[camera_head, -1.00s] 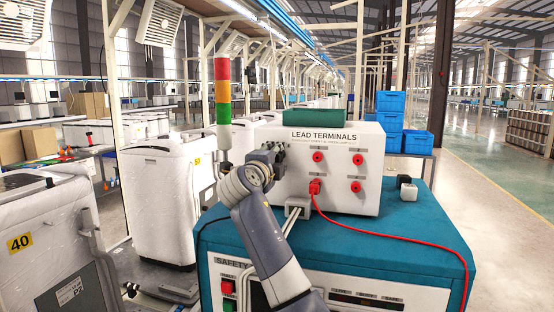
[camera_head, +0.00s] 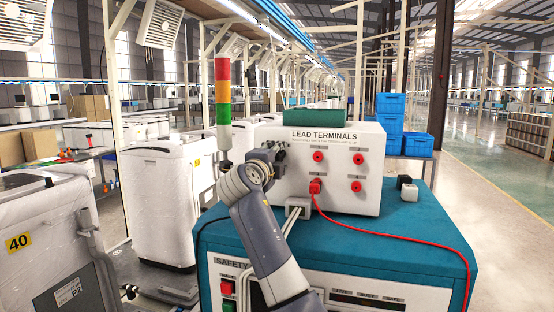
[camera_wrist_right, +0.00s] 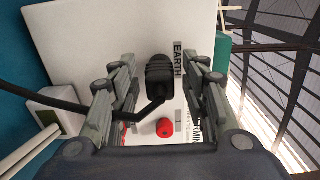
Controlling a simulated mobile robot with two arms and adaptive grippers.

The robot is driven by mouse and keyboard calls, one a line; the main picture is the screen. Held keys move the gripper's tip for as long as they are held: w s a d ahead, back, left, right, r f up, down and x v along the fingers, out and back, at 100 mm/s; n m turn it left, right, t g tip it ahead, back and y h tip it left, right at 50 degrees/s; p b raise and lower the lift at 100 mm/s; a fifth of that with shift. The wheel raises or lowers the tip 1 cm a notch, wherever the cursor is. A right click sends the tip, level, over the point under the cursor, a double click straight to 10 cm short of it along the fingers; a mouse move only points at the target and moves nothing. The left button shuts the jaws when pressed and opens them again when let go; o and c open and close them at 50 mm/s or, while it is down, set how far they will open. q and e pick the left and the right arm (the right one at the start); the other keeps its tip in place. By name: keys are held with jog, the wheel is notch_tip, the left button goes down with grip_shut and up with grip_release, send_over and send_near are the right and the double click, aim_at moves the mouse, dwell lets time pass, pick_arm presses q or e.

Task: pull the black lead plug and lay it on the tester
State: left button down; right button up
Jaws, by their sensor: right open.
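The tester is a teal cabinet (camera_head: 420,215) with a white terminal box (camera_head: 340,195) on top, labelled LEAD TERMINALS. My right gripper (camera_head: 282,153) is at the left part of the box's front. In the right wrist view the black lead plug (camera_wrist_right: 158,78) sits against the white panel beside the EARTH label. The open fingers of my right gripper (camera_wrist_right: 160,70) stand on either side of the plug, with gaps visible. A black cable (camera_wrist_right: 50,100) runs at the left of that view. In the head view the plug is hard to make out behind my gripper. My left gripper is not seen.
A red plug (camera_head: 315,187) is in a lower terminal, and its red lead (camera_head: 400,240) crosses the teal top. Small black and white blocks (camera_head: 407,189) sit right of the box. A signal tower (camera_head: 223,100) stands left. The teal top's right part is mostly clear.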

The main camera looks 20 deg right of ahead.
grip_shut()
jog(key=shift+s+a+f+b, duration=0.15)
jog(key=shift+b, duration=0.15)
jog(key=b+v, duration=0.3)
jog(key=v, duration=0.2)
jog(key=shift+s+a+b, duration=0.15)
jog(key=shift+s+b, duration=0.15)
jog(key=shift+b, duration=0.05)
dwell(0.8)
dwell(0.4)
